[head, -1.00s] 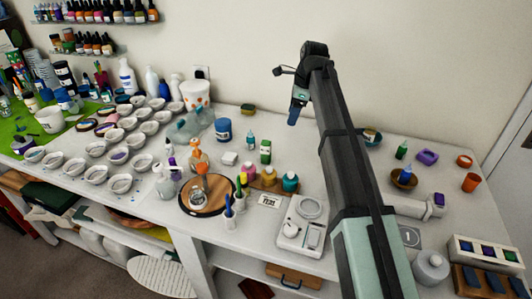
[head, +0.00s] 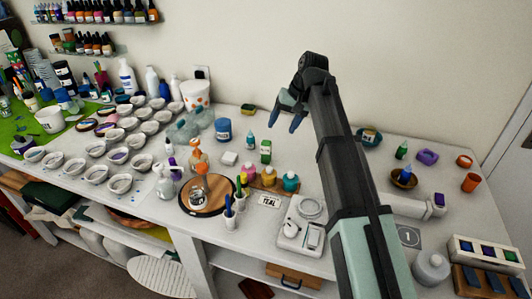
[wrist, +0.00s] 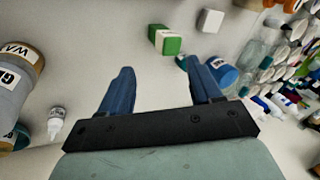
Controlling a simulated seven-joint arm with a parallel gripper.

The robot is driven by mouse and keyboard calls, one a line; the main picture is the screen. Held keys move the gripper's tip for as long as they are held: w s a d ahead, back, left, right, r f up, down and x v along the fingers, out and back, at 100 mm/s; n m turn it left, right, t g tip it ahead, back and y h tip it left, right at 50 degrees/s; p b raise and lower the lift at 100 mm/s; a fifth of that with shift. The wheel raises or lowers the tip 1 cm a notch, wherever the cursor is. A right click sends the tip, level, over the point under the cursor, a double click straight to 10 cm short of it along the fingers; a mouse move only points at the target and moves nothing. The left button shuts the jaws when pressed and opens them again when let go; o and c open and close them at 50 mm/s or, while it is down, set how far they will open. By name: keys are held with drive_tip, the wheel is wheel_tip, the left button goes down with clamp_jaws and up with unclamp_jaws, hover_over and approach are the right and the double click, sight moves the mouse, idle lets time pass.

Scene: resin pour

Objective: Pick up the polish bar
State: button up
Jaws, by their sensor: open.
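I cannot tell for sure which thing is the polish bar. A small white block (head: 228,158) lies mid-table beside a green and white box (head: 266,152); the wrist view also shows the white block (wrist: 210,20) and the box (wrist: 166,40). A purple block (head: 428,157) lies at the right of the table. My gripper (head: 287,110) is open and empty, with blue fingers, above the rear of the table near the wall. In the wrist view my gripper (wrist: 163,70) has bare space between its fingers.
A blue jar (head: 223,129) stands left of the box. Pink, yellow and teal bottles (head: 290,182), a scale (head: 302,228) and a wooden turntable (head: 205,196) are nearer. Several white cups (head: 120,184) crowd the left. A brown bowl (head: 404,178) stands at the right.

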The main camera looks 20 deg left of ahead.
sight(264, 151)
drive_tip(key=a+f+n, duration=0.1)
drive_tip(key=f+n, duration=0.1)
drive_tip(key=n, duration=0.3)
drive_tip(key=a+f+n, duration=0.1)
drive_tip(key=f+n, duration=0.2)
drive_tip(key=n, duration=0.2)
drive_tip(key=a+f+n, duration=0.1)
drive_tip(key=f+n, duration=0.1)
drive_tip(key=n, duration=0.2)
drive_tip(key=shift+s+a+f+n, duration=0.25)
drive_tip(key=shift+a+f+n, duration=0.05)
drive_tip(key=shift+n, duration=0.1)
drive_tip(key=shift+a+x, duration=0.15)
drive_tip(key=shift+x, duration=1.2)
drive_tip(key=shift+a+x, duration=0.2)
drive_tip(key=shift+x, duration=1.15)
drive_tip(key=shift+w+r, duration=0.1)
drive_tip(key=shift+c, duration=0.3)
drive_tip(key=c, duration=1.1)
